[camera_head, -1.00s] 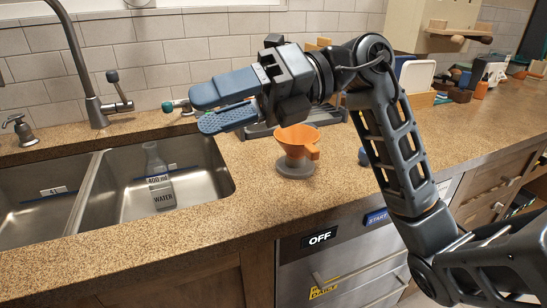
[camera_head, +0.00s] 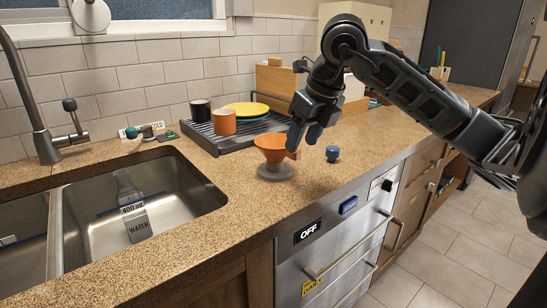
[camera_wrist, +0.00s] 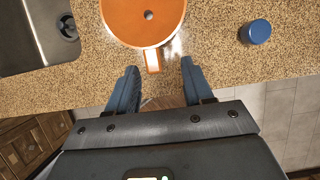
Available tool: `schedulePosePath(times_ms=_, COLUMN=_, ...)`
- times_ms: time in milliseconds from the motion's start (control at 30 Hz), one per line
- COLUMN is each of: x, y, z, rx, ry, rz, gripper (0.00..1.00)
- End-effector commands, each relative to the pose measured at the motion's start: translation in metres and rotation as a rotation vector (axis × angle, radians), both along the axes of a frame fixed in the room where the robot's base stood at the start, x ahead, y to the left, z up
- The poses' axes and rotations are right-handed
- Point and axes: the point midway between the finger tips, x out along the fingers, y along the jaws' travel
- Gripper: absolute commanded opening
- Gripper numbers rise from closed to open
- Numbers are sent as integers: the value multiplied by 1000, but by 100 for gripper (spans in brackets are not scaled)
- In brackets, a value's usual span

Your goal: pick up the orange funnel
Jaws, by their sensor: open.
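The orange funnel (camera_head: 274,150) stands upright on a round grey base (camera_head: 275,173) on the counter, right of the sink. My gripper (camera_head: 301,138) is just right of the funnel in the head view, fingers pointing down, and partly overlaps its handle side. In the wrist view my gripper (camera_wrist: 158,83) is open with two blue fingers apart. The funnel (camera_wrist: 141,20) shows at the top there, its handle tab (camera_wrist: 152,60) pointing toward the gap between the fingers. Nothing is held. Whether the fingers reach the handle's height is hard to tell.
A small blue round object (camera_head: 332,153) sits right of the funnel. A dish rack (camera_head: 205,138) with an orange cup and plates stands behind it. The sink (camera_head: 190,190) with a water bottle (camera_head: 131,200) is at left. The counter front is clear.

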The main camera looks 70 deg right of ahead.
Motion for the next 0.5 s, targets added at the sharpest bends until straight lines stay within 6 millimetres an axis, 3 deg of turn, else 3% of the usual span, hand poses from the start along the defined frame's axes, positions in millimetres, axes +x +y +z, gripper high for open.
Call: schedulePosePath(times_ms=500, x=23, y=-4, z=-53, rx=1, ry=-2, rz=3, gripper=51)
